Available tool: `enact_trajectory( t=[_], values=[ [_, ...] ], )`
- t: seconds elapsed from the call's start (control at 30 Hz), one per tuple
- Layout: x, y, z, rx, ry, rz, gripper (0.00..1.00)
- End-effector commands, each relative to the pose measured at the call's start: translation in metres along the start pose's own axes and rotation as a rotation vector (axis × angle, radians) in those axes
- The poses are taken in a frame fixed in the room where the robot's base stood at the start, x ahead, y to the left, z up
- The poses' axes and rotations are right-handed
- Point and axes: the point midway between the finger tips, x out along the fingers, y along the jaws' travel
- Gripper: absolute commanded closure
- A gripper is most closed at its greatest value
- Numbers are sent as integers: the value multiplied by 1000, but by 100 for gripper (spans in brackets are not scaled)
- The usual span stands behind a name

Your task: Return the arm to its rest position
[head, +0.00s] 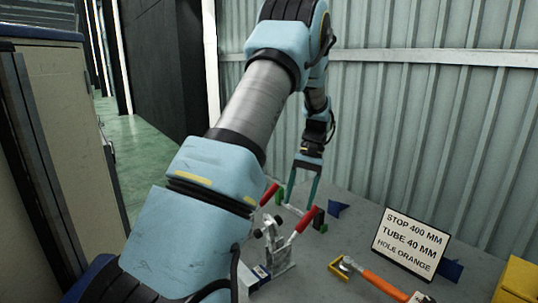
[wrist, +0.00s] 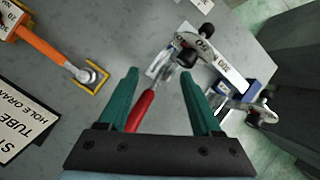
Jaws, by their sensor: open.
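My gripper (head: 301,203) hangs from my blue arm above the grey table, with its two green fingers apart. In the wrist view my gripper (wrist: 160,74) is open and nothing is clamped between its fingers. A red clamp handle (wrist: 142,108) lies in line with the gap, nearer the left finger; I cannot tell how far below the fingers it is. In the head view this area has two red handles, one left (head: 269,194) and one right (head: 305,219) of a metal clamp fixture (head: 281,256). My arm is bent, reaching forward and down, and hides part of the table.
A sign (head: 410,243) stands on the table at right. An orange-handled tool (head: 381,283) lies before it, its head in a yellow holder (head: 337,270). A yellow block (head: 518,282) is at the right edge. A corrugated wall (head: 430,110) rises behind; a cabinet (head: 75,140) stands left.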

Motion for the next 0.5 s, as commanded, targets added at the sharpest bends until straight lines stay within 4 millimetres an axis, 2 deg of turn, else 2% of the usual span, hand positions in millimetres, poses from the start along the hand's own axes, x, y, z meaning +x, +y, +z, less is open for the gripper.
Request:
enact_trajectory(
  t=[0.03,0.2,0.3,0.5],
  values=[
    [-1,-16,14,-16,48,33,34],
    [6,-56,57,-64,222,112,34],
    [14,-75,86,-97,328,143,34],
    [32,-97,138,-152,503,169,34]
  ],
)
